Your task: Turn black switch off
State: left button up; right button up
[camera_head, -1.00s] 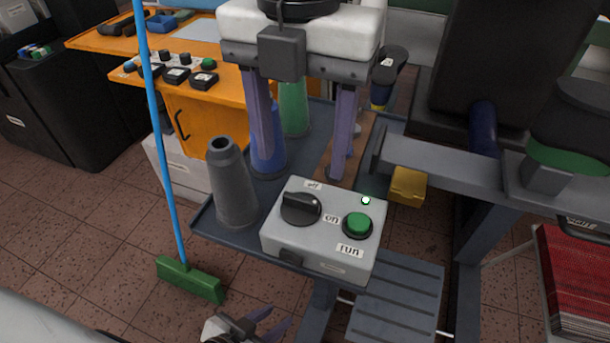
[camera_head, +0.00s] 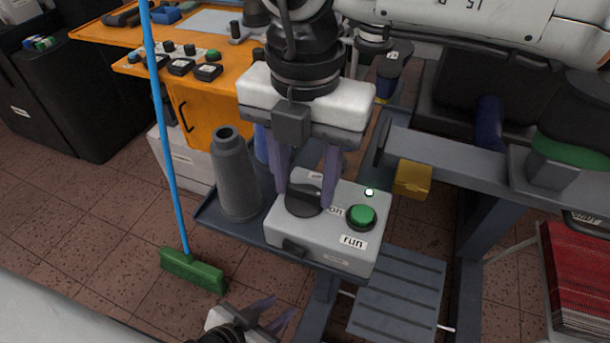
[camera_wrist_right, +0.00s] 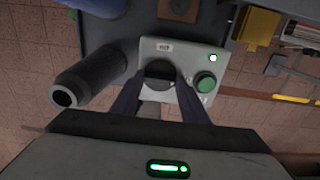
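The black switch (camera_head: 304,201) is a round knob with a raised grip on top of a grey control box (camera_head: 330,252). It also shows in the right wrist view (camera_wrist_right: 158,70). An "on" label sits to its right in the head view. A small lamp (camera_head: 369,192) on the box glows. My right gripper (camera_head: 304,184) points down from above, its two purple fingers apart on either side of the knob; contact is not clear. My left gripper (camera_head: 276,312) is low at the bottom of the head view, open and empty.
A green run button (camera_head: 361,216) sits right of the knob, close to my right fingers. A grey cone (camera_head: 236,175) stands left of the box on a dark tray. A yellow block (camera_head: 412,179) is to the right. A blue-handled broom (camera_head: 192,270) stands at left.

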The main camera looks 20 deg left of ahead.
jog(key=shift+c, duration=1)
